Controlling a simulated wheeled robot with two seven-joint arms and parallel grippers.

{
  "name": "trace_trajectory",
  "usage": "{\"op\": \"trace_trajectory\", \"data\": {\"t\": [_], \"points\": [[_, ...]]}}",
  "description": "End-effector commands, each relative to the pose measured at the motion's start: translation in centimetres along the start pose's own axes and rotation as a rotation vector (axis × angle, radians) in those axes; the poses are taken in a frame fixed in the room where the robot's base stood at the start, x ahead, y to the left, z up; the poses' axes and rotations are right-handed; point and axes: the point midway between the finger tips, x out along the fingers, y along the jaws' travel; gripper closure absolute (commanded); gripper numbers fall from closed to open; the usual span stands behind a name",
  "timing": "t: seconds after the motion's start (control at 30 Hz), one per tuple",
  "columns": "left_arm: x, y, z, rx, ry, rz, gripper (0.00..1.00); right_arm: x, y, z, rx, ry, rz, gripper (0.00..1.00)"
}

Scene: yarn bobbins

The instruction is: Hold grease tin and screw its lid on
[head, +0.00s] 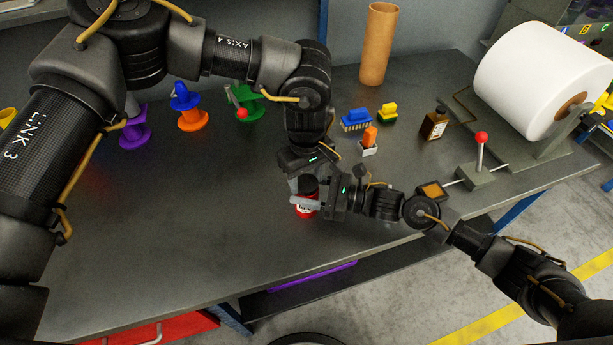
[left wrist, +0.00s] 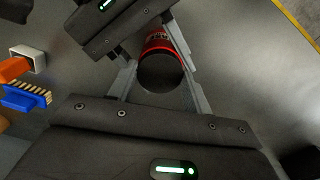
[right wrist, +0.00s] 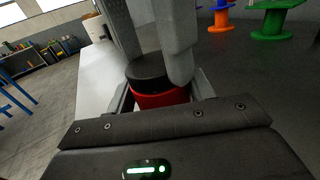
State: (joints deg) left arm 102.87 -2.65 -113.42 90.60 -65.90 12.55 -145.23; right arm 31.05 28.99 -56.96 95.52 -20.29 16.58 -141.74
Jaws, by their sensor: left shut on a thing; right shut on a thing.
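The red grease tin (head: 306,211) stands near the front edge of the bench. Its black lid (head: 308,186) sits on top of it; I cannot tell how far it is threaded. In the right wrist view my right gripper's fingers are on both sides of the red tin body (right wrist: 160,98), with the lid (right wrist: 148,70) above. My right gripper (head: 310,203) comes in from the right and is shut on the tin. My left gripper (head: 304,182) reaches down from above and is shut on the lid, seen end-on in the left wrist view (left wrist: 160,73).
Behind stand purple (head: 135,130), blue-orange (head: 190,112) and green (head: 245,100) bobbins. The bench's left-middle is clear.

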Motion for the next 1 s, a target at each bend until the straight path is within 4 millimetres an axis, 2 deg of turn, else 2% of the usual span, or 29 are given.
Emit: {"op": "trace_trajectory", "data": {"t": [0.03,0.07,0.2,0.57,0.9,1.0], "points": [[-0.1,0.0,-0.1,-0.003,0.002,0.001,0.72,0.0,0.1,-0.2,0.002,0.004,0.0,1.0],[-0.1,0.0,-0.1,-0.003,0.002,0.001,0.47,0.0,0.1,-0.2,0.002,0.004,0.0,1.0],[-0.1,0.0,-0.1,-0.004,0.001,0.001,0.29,0.0,0.1,-0.2,0.002,0.004,0.001,1.0],[-0.4,0.0,-0.1,-0.004,0.001,0.001,0.29,0.0,0.1,-0.1,0.002,0.003,0.001,1.0],[-4.2,0.0,-0.1,-0.005,0.002,0.001,0.29,0.0,0.1,-0.2,0.002,0.003,0.001,1.0],[-4.5,0.0,0.0,-0.005,-0.001,0.0,0.29,0.0,0.1,-0.2,0.002,0.003,0.001,1.0]]}}
